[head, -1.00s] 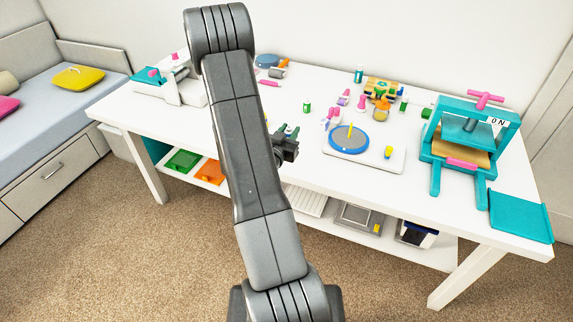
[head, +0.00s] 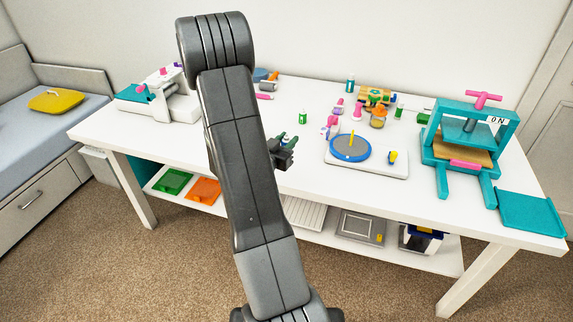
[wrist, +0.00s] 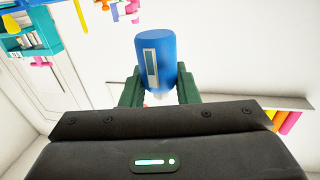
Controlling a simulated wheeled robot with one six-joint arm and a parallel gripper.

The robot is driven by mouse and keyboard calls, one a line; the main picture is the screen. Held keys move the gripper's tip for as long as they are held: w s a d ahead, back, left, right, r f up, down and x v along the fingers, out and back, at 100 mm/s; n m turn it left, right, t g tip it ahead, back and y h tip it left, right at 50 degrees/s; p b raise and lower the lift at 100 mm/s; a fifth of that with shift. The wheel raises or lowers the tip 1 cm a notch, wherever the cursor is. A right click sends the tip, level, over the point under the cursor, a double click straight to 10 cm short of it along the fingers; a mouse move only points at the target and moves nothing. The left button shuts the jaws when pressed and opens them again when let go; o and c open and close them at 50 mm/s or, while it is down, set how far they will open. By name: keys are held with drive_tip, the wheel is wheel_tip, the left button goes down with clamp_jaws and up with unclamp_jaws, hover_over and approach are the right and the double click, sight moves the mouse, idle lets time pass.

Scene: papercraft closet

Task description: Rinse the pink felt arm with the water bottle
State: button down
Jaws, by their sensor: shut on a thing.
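My gripper (head: 284,150) is at the table, partly hidden behind my own arm in the head view. The bottle is hidden in the head view. Small pink pieces (head: 331,122) stand on the table right of my gripper, but I cannot tell which, if any, is the pink felt arm.
The white table (head: 220,180) holds a blue round mat (head: 350,148) on a white board, a teal press (head: 470,150), a teal tray (head: 531,212), and several small bottles at the back. A white machine (head: 170,105) stands at the left. A bed (head: 30,130) is beyond.

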wheel_tip(320, 180, down, 6)
drive_tip(key=shift+f, duration=0.6)
drive_tip(key=shift+b, duration=0.3)
drive_tip(key=shift+f+b, duration=0.3)
drive_tip(key=c, duration=1.1)
unclamp_jaws()
drive_tip(key=shift+r+p, duration=0.2)
drive_tip(key=shift+p, duration=0.4)
drive_tip(key=b+v, duration=0.1)
drive_tip(key=v, duration=0.6)
drive_tip(key=b+v, duration=0.1)
drive_tip(key=v, duration=0.6)
drive_tip(key=shift+d+f, duration=0.1)
drive_tip(key=shift+f, duration=0.15)
drive_tip(key=shift+w+d, duration=0.1)
drive_tip(key=shift+w, duration=0.05)
